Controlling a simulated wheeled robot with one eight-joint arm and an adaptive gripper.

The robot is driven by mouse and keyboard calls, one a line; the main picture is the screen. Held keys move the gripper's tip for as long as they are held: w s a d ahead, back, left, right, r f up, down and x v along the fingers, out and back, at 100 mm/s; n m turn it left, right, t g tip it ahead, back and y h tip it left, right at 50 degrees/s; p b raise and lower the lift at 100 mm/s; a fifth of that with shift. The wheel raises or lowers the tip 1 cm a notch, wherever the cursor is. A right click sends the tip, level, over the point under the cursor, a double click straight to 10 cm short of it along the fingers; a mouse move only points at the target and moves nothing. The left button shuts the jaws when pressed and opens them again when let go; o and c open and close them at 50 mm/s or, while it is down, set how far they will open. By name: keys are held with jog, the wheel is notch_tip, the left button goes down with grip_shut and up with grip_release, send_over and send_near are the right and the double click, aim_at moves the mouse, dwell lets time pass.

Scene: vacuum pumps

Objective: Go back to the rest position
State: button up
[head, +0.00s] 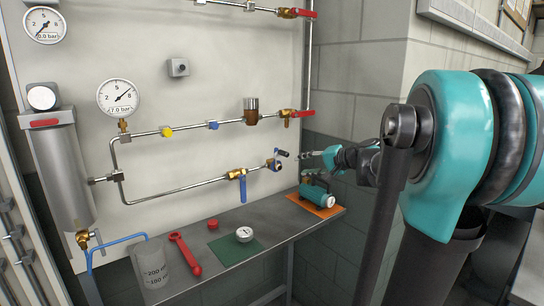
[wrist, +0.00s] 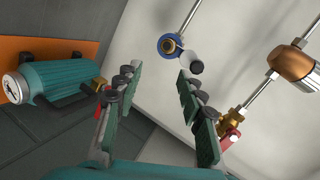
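My gripper (head: 308,155) is to the right of the pipe board, above the workbench, with its fingers pointing left toward the end of a pipe. In the wrist view its two fingers (wrist: 156,80) stand apart with nothing between the pads. A pipe-end fitting (head: 277,161) with a dark knob is just beyond the fingertips; its blue ring shows in the wrist view (wrist: 170,45). I cannot tell whether the right finger touches the knob. A teal pump (head: 318,198) lies on an orange mat below my gripper, and it also shows in the wrist view (wrist: 62,80).
The metal bench (head: 215,273) holds a red wrench (head: 185,254), a red cap (head: 213,224), a gauge (head: 244,234) on a green mat and a beaker (head: 150,262). Pipes with a blue-handled valve (head: 242,186) and red-handled valves run along the board. A grey wall stands behind my arm.

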jog(key=s+d+f+n+g+h, duration=0.2)
jog(key=s+f+n+g+h, duration=0.1)
jog(key=s+f, duration=1.1)
jog(key=s+d+f+n+g+h, duration=0.2)
jog(key=s+f+h, duration=0.4)
jog(key=s+f, duration=0.8)
jog(key=shift+d+f+n+g, duration=0.45)
jog(key=shift+d+n, duration=0.2)
jog(key=shift+n, duration=0.15)
